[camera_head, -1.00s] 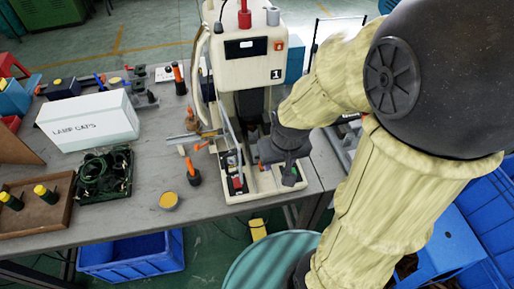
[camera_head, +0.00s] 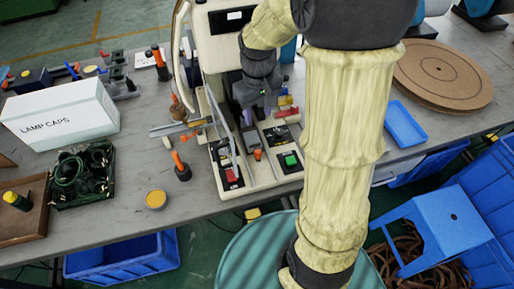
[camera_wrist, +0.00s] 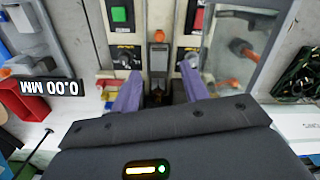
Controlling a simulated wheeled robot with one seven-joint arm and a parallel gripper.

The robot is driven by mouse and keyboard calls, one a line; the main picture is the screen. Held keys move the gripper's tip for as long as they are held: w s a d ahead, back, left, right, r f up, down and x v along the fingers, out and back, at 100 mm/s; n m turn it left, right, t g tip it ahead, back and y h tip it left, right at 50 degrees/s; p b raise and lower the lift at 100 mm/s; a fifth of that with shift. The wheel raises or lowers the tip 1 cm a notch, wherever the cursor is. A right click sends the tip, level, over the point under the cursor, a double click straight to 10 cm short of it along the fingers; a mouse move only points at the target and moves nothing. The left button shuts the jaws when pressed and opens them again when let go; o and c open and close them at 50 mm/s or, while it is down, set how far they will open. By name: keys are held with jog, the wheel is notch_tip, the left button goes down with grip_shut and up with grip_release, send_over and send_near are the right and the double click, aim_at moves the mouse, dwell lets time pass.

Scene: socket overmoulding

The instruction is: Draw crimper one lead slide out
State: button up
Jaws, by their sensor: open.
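Crimper one (camera_head: 220,52) is a cream machine on the grey bench, partly hidden by my arm. Its base carries a green button (camera_head: 291,160), a red button (camera_head: 232,174) and a small orange part (camera_head: 257,155) between them. In the wrist view, a narrow grey slide-like part (camera_wrist: 158,55) with an orange tip runs between the two button panels; I cannot tell for sure that it is the lead slide. My gripper (camera_wrist: 160,76) is open, its purple fingers on either side of that part's near end, with no clear contact. In the head view my gripper (camera_head: 249,118) is over the base.
A clear guard (camera_wrist: 240,45) stands beside the fingers. An inverted 0.00 MM display (camera_wrist: 50,87) and a red block (camera_wrist: 30,108) are on the other side. A LAMP CAPS box (camera_head: 62,114), an orange-handled tool (camera_head: 181,166) and a yellow-topped tin (camera_head: 155,199) stand left on the bench.

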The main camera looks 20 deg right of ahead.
aim_at(258, 151)
notch_tip(258, 151, down, 18)
jog(key=shift+r+b, duration=0.25)
jog(key=shift+b, duration=0.25)
grip_shut()
